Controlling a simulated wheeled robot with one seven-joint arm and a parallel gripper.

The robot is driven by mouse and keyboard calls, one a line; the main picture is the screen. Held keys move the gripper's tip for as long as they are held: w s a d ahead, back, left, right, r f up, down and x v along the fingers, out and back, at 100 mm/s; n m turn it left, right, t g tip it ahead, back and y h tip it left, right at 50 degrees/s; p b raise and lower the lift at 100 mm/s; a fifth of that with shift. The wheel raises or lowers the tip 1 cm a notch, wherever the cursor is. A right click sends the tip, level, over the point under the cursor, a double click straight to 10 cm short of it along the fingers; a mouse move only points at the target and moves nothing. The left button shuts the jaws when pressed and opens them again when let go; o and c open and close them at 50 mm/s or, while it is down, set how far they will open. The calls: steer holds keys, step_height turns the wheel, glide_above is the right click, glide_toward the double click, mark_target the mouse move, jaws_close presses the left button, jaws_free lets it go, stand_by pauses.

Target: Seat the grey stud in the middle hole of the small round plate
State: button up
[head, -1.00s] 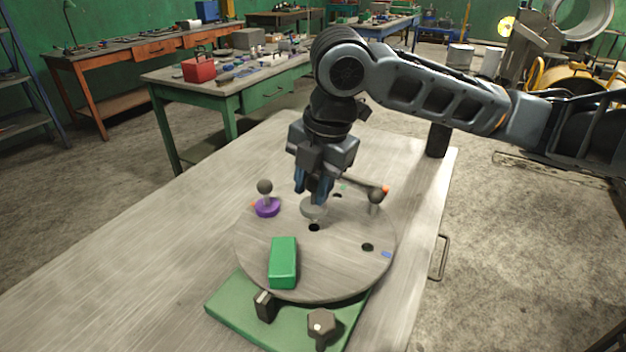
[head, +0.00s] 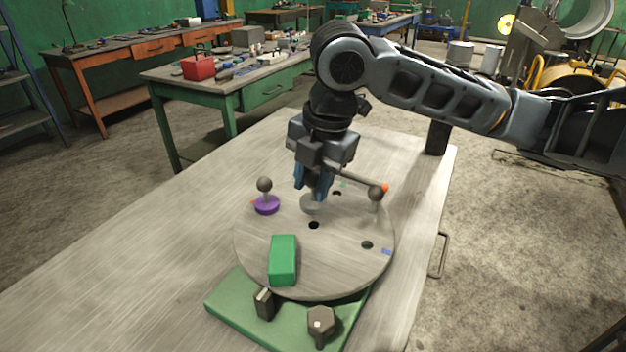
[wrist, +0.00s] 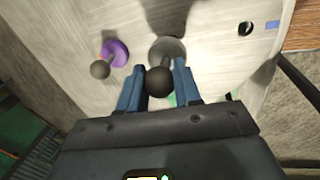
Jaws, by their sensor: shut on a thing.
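The round plate (head: 335,268) lies on a green base and is pale grey with several dark holes. The middle hole (head: 314,225) is open and empty. My gripper (head: 313,192) is shut on the grey stud (head: 309,205), just beyond the middle hole in the head view. In the wrist view the stud's dark ball knob (wrist: 159,83) sits between my blue fingers, with its grey disc (wrist: 168,48) past the fingertips. The stud's lower end is hidden, and I cannot tell its height above the plate.
A purple stud (head: 266,206) stands at the plate's left edge, and a knobbed post (head: 375,195) at its right. A green block (head: 283,260) lies on the near left part. A black knob (head: 321,324) and a dark stop (head: 264,302) stand on the green base (head: 225,308).

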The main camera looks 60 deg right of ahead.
mark_target(312, 172)
steer(key=shift+f+b, duration=0.25)
steer(key=shift+b, duration=0.05)
steer(key=shift+f+b, duration=0.3)
steer(key=shift+f, duration=0.05)
steer(key=shift+f+b, duration=1.45)
steer(key=shift+f, duration=0.25)
steer(key=o, duration=0.8)
steer(key=shift+r, duration=0.2)
steer(key=shift+r+p, duration=2.9)
steer(key=shift+r, duration=0.7)
